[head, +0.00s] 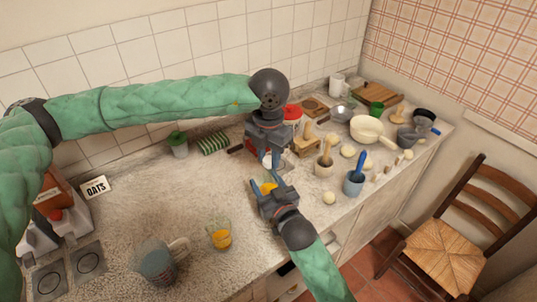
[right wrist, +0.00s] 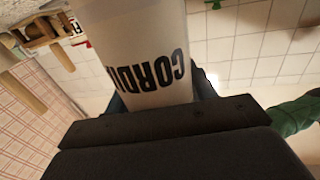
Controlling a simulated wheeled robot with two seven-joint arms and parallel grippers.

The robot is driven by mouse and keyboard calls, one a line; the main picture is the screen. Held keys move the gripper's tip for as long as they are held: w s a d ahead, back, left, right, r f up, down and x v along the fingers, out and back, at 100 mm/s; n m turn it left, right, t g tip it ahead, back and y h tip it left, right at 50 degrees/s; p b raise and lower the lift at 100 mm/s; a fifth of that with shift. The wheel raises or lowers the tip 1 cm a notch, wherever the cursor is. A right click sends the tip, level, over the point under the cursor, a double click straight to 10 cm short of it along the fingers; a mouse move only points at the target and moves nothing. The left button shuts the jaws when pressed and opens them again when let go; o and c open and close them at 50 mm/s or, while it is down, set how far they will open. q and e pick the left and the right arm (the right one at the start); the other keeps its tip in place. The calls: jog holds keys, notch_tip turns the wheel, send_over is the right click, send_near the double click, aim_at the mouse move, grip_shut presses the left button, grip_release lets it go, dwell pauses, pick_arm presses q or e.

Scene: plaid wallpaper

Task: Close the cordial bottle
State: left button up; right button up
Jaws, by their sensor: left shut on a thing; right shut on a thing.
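The cordial bottle (right wrist: 150,35) is white with black "CORDI…" lettering and fills the middle of the right wrist view. My right gripper (right wrist: 162,100) is shut around its body. In the head view my right gripper (head: 268,186) comes from the bottom, with a bit of yellow showing between its fingers; most of the bottle is hidden there. My left gripper (head: 267,155) points down just behind the right one, shut on a small white thing (head: 267,160). I cannot tell whether this is the cap or the bottle's top. The bottle's mouth is hidden.
A glass with orange liquid (head: 221,238) and a clear jug (head: 157,263) stand at the front. An oats box (head: 95,188) is at left. The counter's middle left is clear.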

pick_arm(q)
jog(key=shift+f, duration=0.55)
dwell(0.4)
